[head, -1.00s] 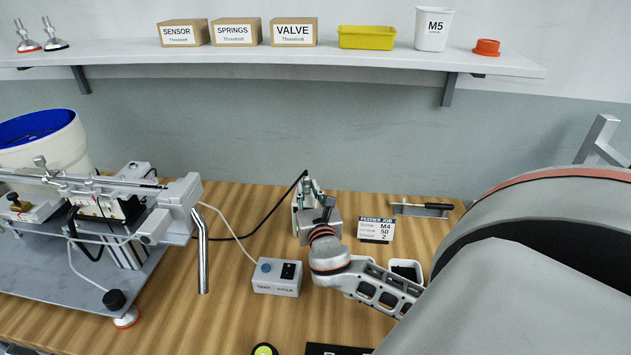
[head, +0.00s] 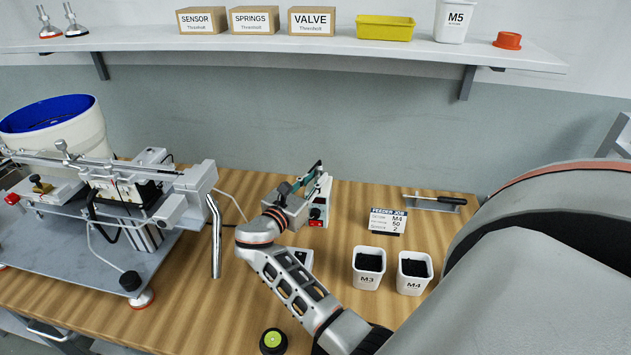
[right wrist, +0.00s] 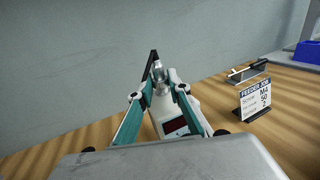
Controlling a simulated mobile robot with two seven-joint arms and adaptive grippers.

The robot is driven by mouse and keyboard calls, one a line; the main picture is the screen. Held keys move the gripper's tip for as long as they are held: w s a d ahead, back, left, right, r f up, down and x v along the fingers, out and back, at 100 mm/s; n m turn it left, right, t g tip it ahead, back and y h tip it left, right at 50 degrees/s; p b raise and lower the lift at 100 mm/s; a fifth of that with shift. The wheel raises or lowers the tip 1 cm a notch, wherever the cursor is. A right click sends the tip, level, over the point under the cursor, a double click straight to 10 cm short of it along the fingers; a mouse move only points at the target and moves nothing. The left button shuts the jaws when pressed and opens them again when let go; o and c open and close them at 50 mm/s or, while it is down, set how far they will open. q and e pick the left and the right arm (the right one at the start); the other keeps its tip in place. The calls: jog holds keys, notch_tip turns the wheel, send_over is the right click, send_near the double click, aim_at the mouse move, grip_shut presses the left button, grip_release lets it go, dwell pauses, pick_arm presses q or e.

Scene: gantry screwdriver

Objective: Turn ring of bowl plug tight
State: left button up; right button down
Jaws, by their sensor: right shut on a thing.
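My right gripper (head: 318,172) has teal fingers. In the right wrist view its fingertips (right wrist: 160,84) are shut on a small silvery metal part, seemingly the plug's ring (right wrist: 159,73), with a black piece rising behind it. A white control box (head: 321,205) with a red knob or switch stands directly beyond and below the fingers; it also shows in the right wrist view (right wrist: 170,118). I cannot tell how far the plug is seated. The bowl feeder (head: 60,125) with its blue-lined bowl stands on the left. My left gripper is not in view.
Bins M3 (head: 368,268) and M4 (head: 414,274) stand right of my forearm. A shelf (head: 300,46) runs above.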

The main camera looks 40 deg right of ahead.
jog(key=shift+f, duration=0.1)
dwell(0.4)
jog(key=c, duration=1.9)
grip_release()
jog(key=shift+v, duration=3.75)
jog(key=shift+w, duration=0.1)
